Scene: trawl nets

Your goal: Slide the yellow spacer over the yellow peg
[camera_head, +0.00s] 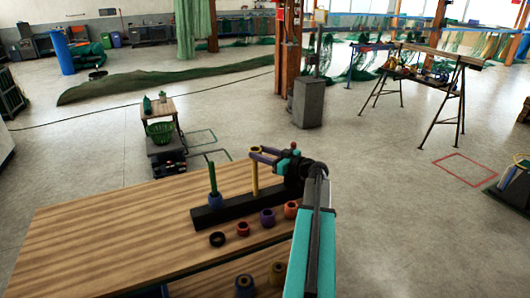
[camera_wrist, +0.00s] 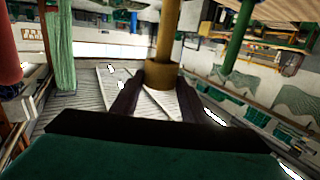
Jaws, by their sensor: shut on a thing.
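The yellow peg (camera_head: 254,178) stands upright in a black base (camera_head: 229,212) on the wooden table. My gripper (camera_head: 261,152) is shut on the yellow spacer (camera_head: 256,149) at the top of this peg. In the wrist view the spacer (camera_wrist: 163,75) sits between the two fingers (camera_wrist: 158,96), in line with the yellow peg (camera_wrist: 168,30). No peg shows past the spacer's far side, and I cannot tell whether the spacer is around the tip or just against it.
A green peg (camera_head: 212,177) with a blue spacer (camera_head: 214,200) at its foot stands left of the yellow peg. A red peg (camera_wrist: 8,45) shows in the wrist view. Several loose spacers, including a purple one (camera_head: 267,218), lie in front. The table's left part is clear.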

